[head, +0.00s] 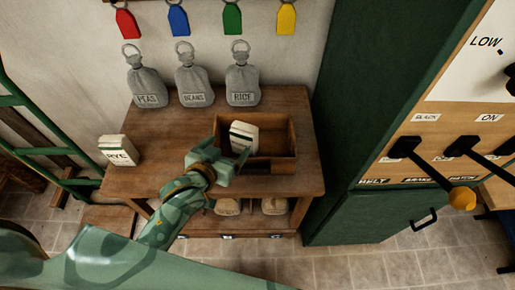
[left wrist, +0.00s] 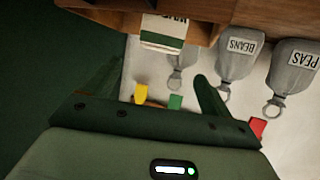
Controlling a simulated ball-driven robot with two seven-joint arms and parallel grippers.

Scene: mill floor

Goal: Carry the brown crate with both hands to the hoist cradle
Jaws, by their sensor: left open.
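The brown crate (head: 282,166) is an open wooden box on the right part of the wooden table. A white packet with a dark band (head: 244,136) stands inside it. The crate and packet (left wrist: 163,38) also show at the top of the left wrist view. My left gripper (head: 230,146) is open at the crate's left end and covers part of it. Its two fingers (left wrist: 160,88) are spread wide with nothing between them. I cannot tell whether they touch the crate. My right gripper is not in view. I see no hoist cradle.
Three grey sacks (head: 194,86) stand along the table's back, below coloured tags. A packet marked RYE (head: 118,151) is at the table's left (head: 160,125). A green cabinet (head: 372,215) with levers (head: 433,165) stands close on the right. Tiled floor (head: 385,270) shows in front.

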